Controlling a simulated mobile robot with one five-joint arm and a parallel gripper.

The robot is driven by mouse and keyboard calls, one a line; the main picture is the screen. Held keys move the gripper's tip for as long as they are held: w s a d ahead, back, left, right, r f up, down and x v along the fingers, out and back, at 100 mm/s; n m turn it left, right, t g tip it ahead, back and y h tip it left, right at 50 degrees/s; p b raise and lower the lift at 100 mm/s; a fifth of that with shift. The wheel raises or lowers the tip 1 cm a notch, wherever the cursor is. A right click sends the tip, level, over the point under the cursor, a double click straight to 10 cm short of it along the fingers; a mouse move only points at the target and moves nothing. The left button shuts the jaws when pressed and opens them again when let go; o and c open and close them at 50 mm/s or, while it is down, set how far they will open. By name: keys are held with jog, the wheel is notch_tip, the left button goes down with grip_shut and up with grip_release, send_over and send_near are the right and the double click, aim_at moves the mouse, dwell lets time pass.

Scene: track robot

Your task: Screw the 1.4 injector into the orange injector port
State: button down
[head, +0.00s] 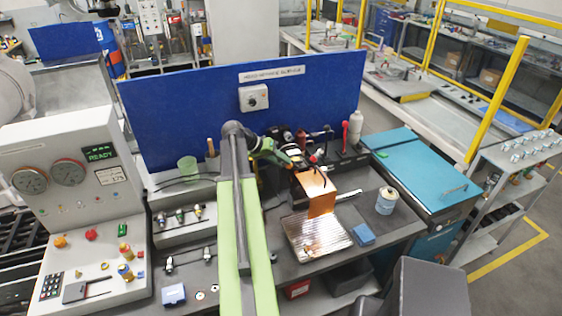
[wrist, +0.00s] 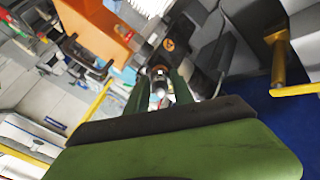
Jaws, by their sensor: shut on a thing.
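My gripper (head: 292,162) reaches over the back of the bench, beside a dark fixture with an orange plate (head: 318,192). In the wrist view my gripper (wrist: 160,95) has its green fingers closed around a small silver and dark injector (wrist: 160,84). A small brownish-orange ring (wrist: 158,70) shows at the injector's far end. I cannot tell whether the injector is touching it, in it or apart from it. The number on the injector is not readable. The orange plate also shows in the wrist view (wrist: 95,30), up and left of the fingers.
Several injectors (head: 180,216) stand on a grey rack left of my arm. A ribbed metal tray (head: 318,237), a blue block (head: 364,235) and a can (head: 386,201) sit on the bench. A blue panel (head: 190,110) rises behind. A control console (head: 75,180) stands left.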

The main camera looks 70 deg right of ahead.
jog(key=m, duration=0.4)
jog(key=m, duration=0.4)
jog(key=shift+m, duration=0.3)
jog(key=m, duration=0.7)
jog(key=shift+m, duration=0.4)
